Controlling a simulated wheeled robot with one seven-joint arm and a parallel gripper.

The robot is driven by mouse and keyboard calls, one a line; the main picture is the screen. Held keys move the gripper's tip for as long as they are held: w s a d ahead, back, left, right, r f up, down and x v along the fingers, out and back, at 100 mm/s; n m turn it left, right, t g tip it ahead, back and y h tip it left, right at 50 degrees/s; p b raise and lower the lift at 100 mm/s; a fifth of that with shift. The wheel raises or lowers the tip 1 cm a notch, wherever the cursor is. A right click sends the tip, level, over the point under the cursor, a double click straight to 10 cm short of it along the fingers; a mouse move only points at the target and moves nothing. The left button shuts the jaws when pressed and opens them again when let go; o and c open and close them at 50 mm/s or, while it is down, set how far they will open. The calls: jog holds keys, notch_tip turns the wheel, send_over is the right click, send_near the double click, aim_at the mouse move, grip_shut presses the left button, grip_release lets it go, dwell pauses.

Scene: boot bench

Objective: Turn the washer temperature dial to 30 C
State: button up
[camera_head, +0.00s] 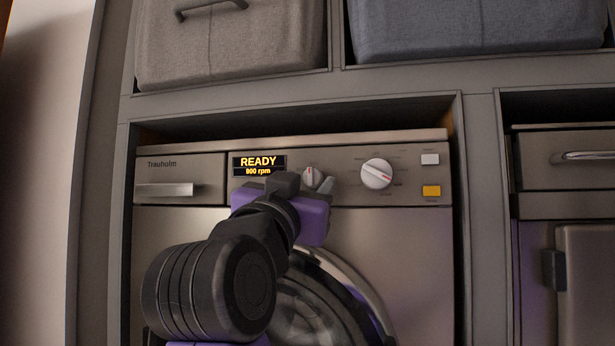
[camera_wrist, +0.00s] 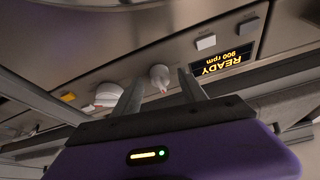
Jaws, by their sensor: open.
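The washer (camera_head: 400,240) has a control panel with a small grey dial (camera_head: 312,177) and a larger white dial (camera_head: 377,174) to its right. Their lettering is too small to read, so I cannot tell from labels which sets temperature. My gripper (camera_head: 323,184) is in front of the panel by the small dial, partly covering it. In the wrist view, which is upside down, the small dial (camera_wrist: 160,76) shows between the two open fingers (camera_wrist: 161,92), with a reddish mark on it. I cannot tell whether the fingers touch it. The larger dial (camera_wrist: 107,95) is partly behind one finger.
The display (camera_head: 258,164) reads READY with an rpm figure. A white button (camera_head: 430,159) and a yellow button (camera_head: 431,191) sit at the panel's right. Grey buttons (camera_wrist: 206,42) are near the display. The cabinet frame (camera_head: 478,200) surrounds the washer; fabric bins (camera_head: 232,50) stand above.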

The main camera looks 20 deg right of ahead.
jog(key=shift+w+d+r, duration=0.15)
jog(key=shift+w+d, duration=0.1)
jog(key=shift+w, duration=0.05)
grip_shut()
jog(key=shift+n, duration=0.3)
jog(key=n, duration=0.1)
jog(key=n+t+y+p, duration=0.1)
jog(key=shift+s+d+r+n, duration=0.1)
jog(key=shift+d+n, duration=0.05)
jog(key=shift+n, duration=0.15)
jog(key=n+y+p, duration=0.1)
jog(key=n+p, duration=0.1)
jog(key=n, duration=0.1)
jog(key=n+t+y+p, duration=0.1)
jog(key=n+y+p, duration=0.1)
jog(key=n, duration=0.1)
jog(key=shift+s+d+r+t, duration=0.1)
jog(key=shift+d+r+t, duration=0.1)
jog(key=shift+t, duration=0.1)
jog(key=n+y+p, duration=0.1)
jog(key=n+p, duration=0.1)
jog(key=n+y+p, duration=0.1)
jog(key=n+p, duration=0.1)
jog(key=n, duration=0.1)
jog(key=shift+s+f+y, duration=0.1)
jog(key=shift+y, duration=0.3)
jog(key=shift+f, duration=0.1)
